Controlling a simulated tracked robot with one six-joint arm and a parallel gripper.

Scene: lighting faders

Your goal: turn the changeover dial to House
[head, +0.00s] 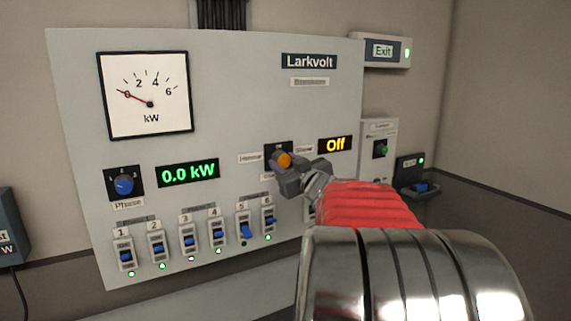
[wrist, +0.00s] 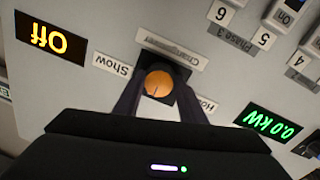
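The changeover dial is an orange round knob (head: 284,160) on a black plate, low in the middle right of the panel. In the wrist view, which is upside down, the knob (wrist: 158,84) sits between my two fingertips. My gripper (head: 287,172) reaches it from the lower right, one finger on each side, with no clear gap. A thin dark line on the knob points down in the wrist view, away from both side labels. The Show label (wrist: 112,65) is readable; the House label (wrist: 207,104) is partly covered by a finger. The yellow display (head: 335,144) reads Off.
The grey panel (head: 230,80) carries a kW meter (head: 148,95), a green 0.0 kW display (head: 188,173), a blue Phase dial (head: 124,184) and a row of numbered faders (head: 190,240) below.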

